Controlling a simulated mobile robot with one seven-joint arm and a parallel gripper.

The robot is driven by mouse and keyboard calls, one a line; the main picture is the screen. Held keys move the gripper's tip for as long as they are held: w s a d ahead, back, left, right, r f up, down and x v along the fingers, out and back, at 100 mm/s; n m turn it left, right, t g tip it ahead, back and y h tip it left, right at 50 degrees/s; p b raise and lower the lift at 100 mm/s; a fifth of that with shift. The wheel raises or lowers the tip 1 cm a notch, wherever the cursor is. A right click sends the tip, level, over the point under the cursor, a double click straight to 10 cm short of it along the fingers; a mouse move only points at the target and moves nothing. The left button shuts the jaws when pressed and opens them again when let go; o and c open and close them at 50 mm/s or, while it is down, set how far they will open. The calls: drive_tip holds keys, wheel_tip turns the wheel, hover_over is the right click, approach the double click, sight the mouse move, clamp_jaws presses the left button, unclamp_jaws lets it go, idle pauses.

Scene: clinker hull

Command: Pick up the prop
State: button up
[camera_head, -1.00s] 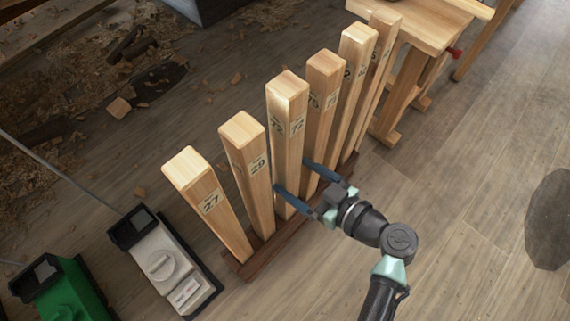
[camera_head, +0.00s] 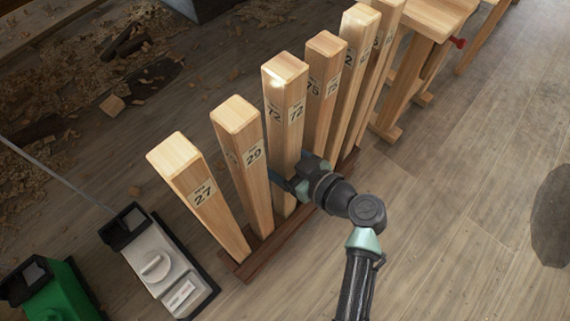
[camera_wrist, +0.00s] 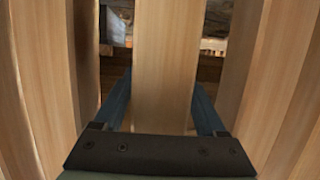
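The wooden props stand upright in a leaning row, with numbered labels near their tops. The prop labelled 72 (camera_head: 286,120) is in the middle, between the prop labelled 29 (camera_head: 243,155) and the prop labelled 75 (camera_head: 322,85). My gripper (camera_head: 288,166) is at the lower part of prop 72, with its blue fingers on either side of it. In the wrist view, prop 72 (camera_wrist: 165,60) stands between the two fingers, close to both. The fingers look open; whether they touch the wood I cannot tell. The far finger is partly hidden in the head view.
The prop labelled 27 (camera_head: 198,190) stands at the left end. The props rise from a dark wooden base rail (camera_head: 280,240). A grey-white tool case (camera_head: 160,265) and a green one (camera_head: 52,295) lie at lower left. A wooden bench (camera_head: 425,20) stands at upper right.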

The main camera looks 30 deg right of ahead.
clamp_jaws()
drive_tip(key=shift+r, duration=0.2)
idle(0.3)
